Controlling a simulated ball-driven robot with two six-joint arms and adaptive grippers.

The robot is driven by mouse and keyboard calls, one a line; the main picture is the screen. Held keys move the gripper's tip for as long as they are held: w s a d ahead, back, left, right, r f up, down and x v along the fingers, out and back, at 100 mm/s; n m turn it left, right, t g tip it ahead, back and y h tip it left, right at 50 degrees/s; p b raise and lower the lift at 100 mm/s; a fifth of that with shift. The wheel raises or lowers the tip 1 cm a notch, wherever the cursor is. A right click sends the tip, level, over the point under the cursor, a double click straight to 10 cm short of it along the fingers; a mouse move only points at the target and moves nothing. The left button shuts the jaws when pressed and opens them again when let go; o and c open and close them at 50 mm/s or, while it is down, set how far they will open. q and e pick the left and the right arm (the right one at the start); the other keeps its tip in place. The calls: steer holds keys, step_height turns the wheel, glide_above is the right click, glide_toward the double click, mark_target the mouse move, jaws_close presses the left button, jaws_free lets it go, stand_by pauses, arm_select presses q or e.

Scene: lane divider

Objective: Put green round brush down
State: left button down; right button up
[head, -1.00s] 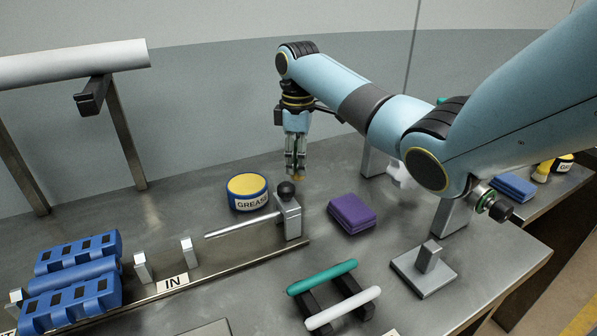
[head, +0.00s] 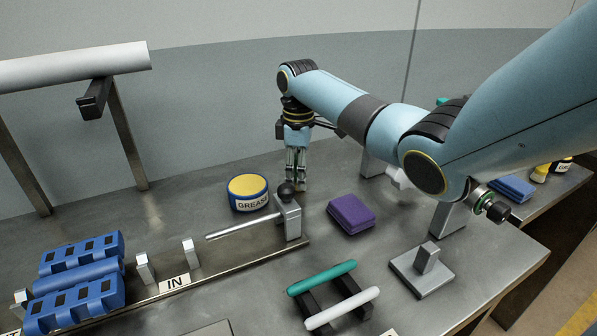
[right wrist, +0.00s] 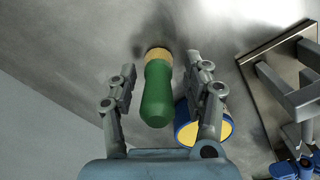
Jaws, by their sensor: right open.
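The green round brush (right wrist: 157,95) shows in the right wrist view, its tan bristle end toward the steel table. It lies between the fingers of my right gripper (right wrist: 163,72), which are apart with a gap on both sides of the handle. The bristle end appears to meet the table. In the head view my right gripper (head: 297,170) points down, low over the table behind the black-knobbed post. The brush is mostly hidden there by the fingers and the post. My left gripper is not in view.
The blue grease tin (head: 248,192) stands just left of the right gripper. The post (head: 288,216) with a rod is in front. A purple block (head: 351,213) lies to the right. A teal-and-white handled rack (head: 333,296) and blue pieces (head: 75,285) are nearer.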

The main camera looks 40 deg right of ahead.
steer(key=shift+f+b, duration=0.15)
steer(key=shift+b, duration=0.15)
steer(key=shift+f+b, duration=0.2)
steer(key=shift+b, duration=0.3)
steer(key=r, duration=1.1)
steer(key=shift+w+r+p, duration=0.2)
steer(key=shift+p, duration=0.2)
